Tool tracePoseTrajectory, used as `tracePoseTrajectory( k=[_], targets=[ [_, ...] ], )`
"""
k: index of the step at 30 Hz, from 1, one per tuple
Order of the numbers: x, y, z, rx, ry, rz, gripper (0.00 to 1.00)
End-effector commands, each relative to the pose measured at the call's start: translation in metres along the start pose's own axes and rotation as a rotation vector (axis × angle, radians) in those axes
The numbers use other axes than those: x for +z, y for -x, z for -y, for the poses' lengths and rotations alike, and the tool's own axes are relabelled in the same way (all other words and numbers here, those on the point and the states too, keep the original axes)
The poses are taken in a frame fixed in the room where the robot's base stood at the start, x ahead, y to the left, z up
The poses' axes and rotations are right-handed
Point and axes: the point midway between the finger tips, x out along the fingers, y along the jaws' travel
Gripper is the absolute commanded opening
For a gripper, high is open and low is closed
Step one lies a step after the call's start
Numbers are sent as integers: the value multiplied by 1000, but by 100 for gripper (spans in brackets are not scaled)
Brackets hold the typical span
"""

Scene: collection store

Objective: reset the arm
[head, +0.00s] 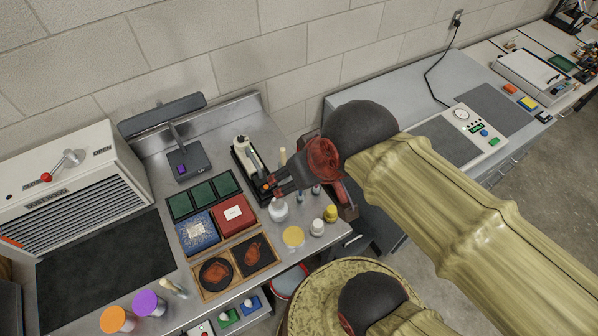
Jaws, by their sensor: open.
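My arm, in an olive sleeve, reaches in from the right of the head view and bends at a dark joint. My gripper (269,187) is at its end, over the right part of the steel bench (334,237). Its fingers point left and look small and dark, and the gap between them is hard to see. No held object shows in it. It overlaps the lower end of a black stand with a pale cylinder (247,157) in the picture; I cannot tell whether they touch.
Small jars, including a yellow-capped one (330,213), stand just below the gripper. A red box (233,214), a blue box (197,232) and a wooden tray (208,291) lie left of it. A black mat (105,272) is bare. A grey bench (400,90) stands right.

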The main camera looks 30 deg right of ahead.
Motion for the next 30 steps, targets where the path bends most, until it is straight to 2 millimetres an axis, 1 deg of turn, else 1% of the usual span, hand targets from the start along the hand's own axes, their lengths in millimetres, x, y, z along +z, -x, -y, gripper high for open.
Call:
tracePoseTrajectory(
  k=[6, 10, 14, 21, 24, 27, 30],
  targets=[
    [0, -1, 0, 0, 0, 0, 63],
    [5, -10, 0, 0, 0, 0, 63],
    [14, -27, 0, 0, 0, 0, 63],
    [37, -71, 0, 0, 0, 1, 63],
    [45, -86, 0, 0, 0, 1, 63],
    [49, -93, 0, 0, 0, 1, 63],
    [50, -94, 0, 0, 0, 0, 63]
  ],
)
